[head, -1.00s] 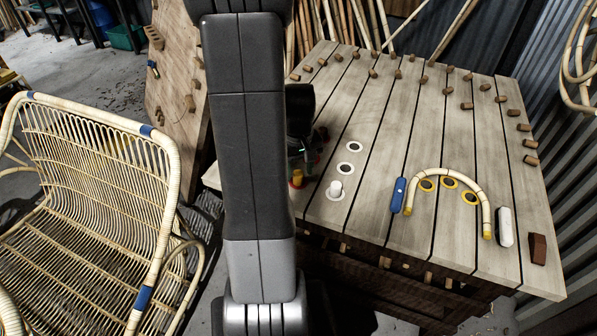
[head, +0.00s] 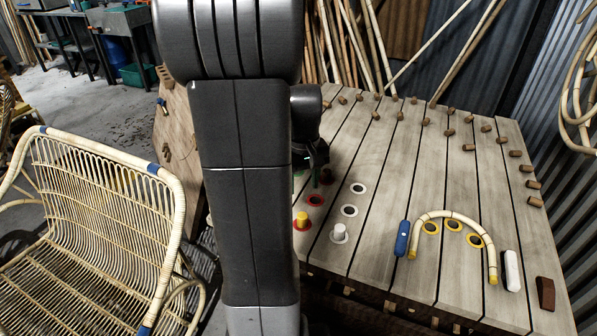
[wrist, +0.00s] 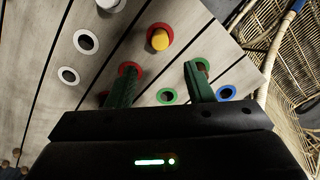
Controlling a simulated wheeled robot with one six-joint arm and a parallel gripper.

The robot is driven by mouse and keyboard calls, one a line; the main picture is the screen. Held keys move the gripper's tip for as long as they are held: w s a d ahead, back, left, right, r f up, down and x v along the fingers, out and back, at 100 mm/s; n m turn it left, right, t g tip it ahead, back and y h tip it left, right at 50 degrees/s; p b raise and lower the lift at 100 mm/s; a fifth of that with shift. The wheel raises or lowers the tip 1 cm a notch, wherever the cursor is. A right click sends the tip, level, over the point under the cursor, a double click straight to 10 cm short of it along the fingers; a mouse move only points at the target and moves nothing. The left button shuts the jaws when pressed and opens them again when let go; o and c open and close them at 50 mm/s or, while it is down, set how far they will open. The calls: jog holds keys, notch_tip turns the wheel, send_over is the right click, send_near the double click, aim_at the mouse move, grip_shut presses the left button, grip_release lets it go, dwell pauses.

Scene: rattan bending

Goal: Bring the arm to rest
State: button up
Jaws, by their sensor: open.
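My gripper (wrist: 160,80) is open, its two green fingers apart with nothing between them. In the head view it (head: 317,178) is partly behind my arm, over the left side of the slatted table (head: 385,160). In the wrist view the fingers are over coloured ring holes. A yellow peg (wrist: 161,40) stands in a red ring, beyond the fingertips and apart from them. A white peg (head: 339,231) stands in a white ring near the table's front. A bent rattan arch (head: 447,214) lies on the table near yellow rings.
A blue object (head: 402,239), a white object (head: 512,270) and a brown block (head: 545,292) lie near the arch. Several wooden pegs line the table's back and right. A rattan chair (head: 95,215) stands at left. The table's middle is clear.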

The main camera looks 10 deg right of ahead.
aim_at(303, 215)
notch_tip(303, 215, down, 12)
jog(key=shift+f+b, duration=0.25)
jog(key=shift+b, duration=0.35)
jog(key=shift+r, duration=2)
